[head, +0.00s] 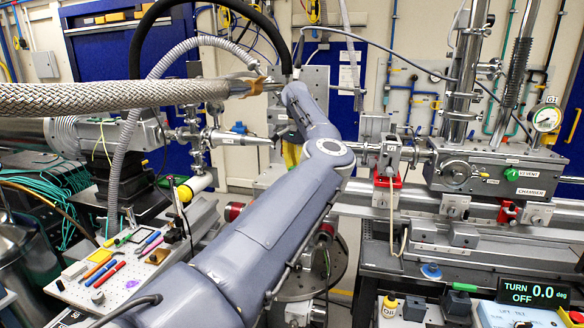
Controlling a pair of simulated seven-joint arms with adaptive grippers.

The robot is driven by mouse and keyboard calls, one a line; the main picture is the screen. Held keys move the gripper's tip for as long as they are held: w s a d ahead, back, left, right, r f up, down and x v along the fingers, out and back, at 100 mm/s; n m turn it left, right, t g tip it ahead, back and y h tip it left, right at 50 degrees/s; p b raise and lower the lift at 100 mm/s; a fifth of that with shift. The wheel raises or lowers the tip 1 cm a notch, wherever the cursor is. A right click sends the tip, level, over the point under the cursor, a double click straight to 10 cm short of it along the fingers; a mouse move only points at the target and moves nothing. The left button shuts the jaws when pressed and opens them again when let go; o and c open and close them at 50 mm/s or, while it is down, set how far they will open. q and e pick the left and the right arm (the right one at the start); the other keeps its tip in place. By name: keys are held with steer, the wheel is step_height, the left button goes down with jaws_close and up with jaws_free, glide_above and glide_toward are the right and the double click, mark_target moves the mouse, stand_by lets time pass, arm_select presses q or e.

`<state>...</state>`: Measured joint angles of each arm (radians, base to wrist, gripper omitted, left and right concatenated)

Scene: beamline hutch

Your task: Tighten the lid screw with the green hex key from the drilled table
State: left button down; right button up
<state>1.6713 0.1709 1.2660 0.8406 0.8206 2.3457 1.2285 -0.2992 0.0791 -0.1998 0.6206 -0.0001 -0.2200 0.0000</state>
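The drilled table (128,285) is a white perforated board at lower left, with several coloured tools lying on it in orange, red, blue and pink. A small greenish piece (108,243) lies near its back edge; I cannot tell whether it is the green hex key. The chamber (492,172) is a grey metal block at right, with a round port on its front. I cannot make out the lid screw. My grey-blue arm rises from the lower left across the middle, and its gripper does not show. No other gripper is in view.
A braided hose (110,97) and a grey corrugated hose (130,150) cross the upper left. A display (533,292) reads TURN 0.0 deg OFF. A horizontal rail (370,212) runs below the chamber.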

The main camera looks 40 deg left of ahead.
arm_select(q)
steer(key=s+a+f+n, duration=0.3)
steer(key=a+f, duration=0.1)
steer(key=a, duration=0.6)
steer(key=shift+f+n, duration=0.15)
steer(key=shift+n, duration=0.15)
stand_by(0.7)
steer(key=shift+n, duration=2)
steer(key=shift+n, duration=2)
